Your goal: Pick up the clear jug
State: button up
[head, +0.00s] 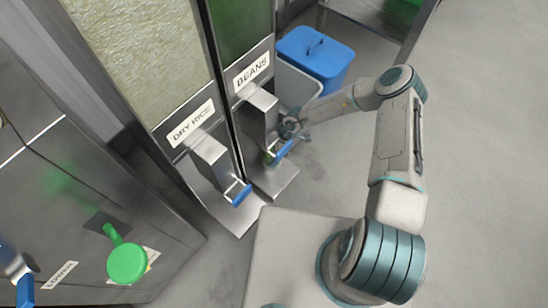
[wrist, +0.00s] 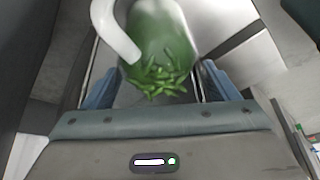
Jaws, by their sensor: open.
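The clear jug (wrist: 163,38) holds green beans (wrist: 160,78) and has a pale curved handle (wrist: 115,32) on its left side in the wrist view. My gripper (wrist: 160,88) is open, with one blue-padded finger on each side of the jug's near part. I cannot tell whether either finger touches it. In the head view my gripper (head: 287,130) is at the BEANS dispenser (head: 262,116). The jug is mostly hidden there, with only a bit of green showing by the dispenser's foot.
The DRY RICE dispenser (head: 208,150) with a blue lever (head: 241,195) stands left of the BEANS one. A blue lidded bin (head: 318,60) stands behind. A green round object (head: 127,262) is on the metal cabinet at the left. The floor at the right is clear.

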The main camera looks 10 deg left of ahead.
jog(key=shift+s+a+f+b, duration=0.15)
jog(key=shift+a+f+b, duration=0.25)
jog(key=shift+f, duration=0.2)
jog(key=shift+r, duration=0.1)
jog(key=c, duration=1)
jog(key=shift+o, duration=0.2)
